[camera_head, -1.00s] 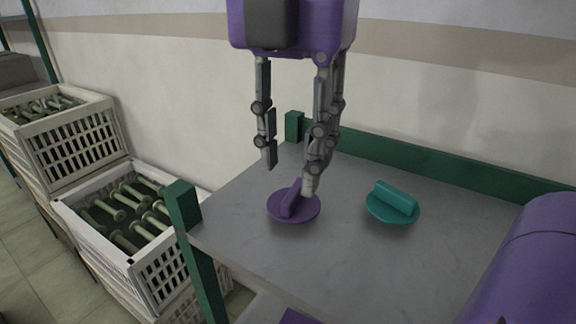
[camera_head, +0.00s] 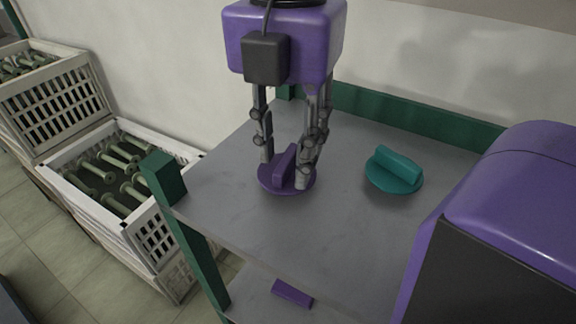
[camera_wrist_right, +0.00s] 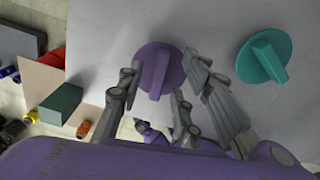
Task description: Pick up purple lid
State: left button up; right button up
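The purple lid (camera_head: 271,181) is a round disc with a raised bar handle. It lies on the grey table top (camera_head: 330,225). My right gripper (camera_head: 283,172) points down over it in the head view, its fingers open on either side of the handle, with a gap between them. The right wrist view also shows the lid (camera_wrist_right: 150,70) ahead of and between the open fingers (camera_wrist_right: 160,95). Whether the fingertips touch the lid cannot be told. My left gripper is not in view.
A teal lid (camera_head: 393,170) with a bar handle lies to the right on the same table top. A green post (camera_head: 163,178) stands at the table's left corner and a green rail (camera_head: 415,118) runs along the back. White crates (camera_head: 150,245) with pale green bobbins stand at the left.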

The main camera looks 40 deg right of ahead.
aim_at(287, 155)
jog(key=shift+f, duration=0.1)
jog(key=shift+c, duration=0.4)
grip_shut()
jog(key=shift+r, duration=0.5)
notch_tip(287, 155, up, 2)
jog(key=shift+r, duration=0.2)
jog(key=s+a+r+b, duration=0.2)
jog(key=s+a+r, duration=0.4)
jog(key=a+r, duration=0.3)
jog(key=a, duration=0.3)
jog(key=shift+s+a+r, duration=0.25)
jog(key=shift+s+r, duration=0.1)
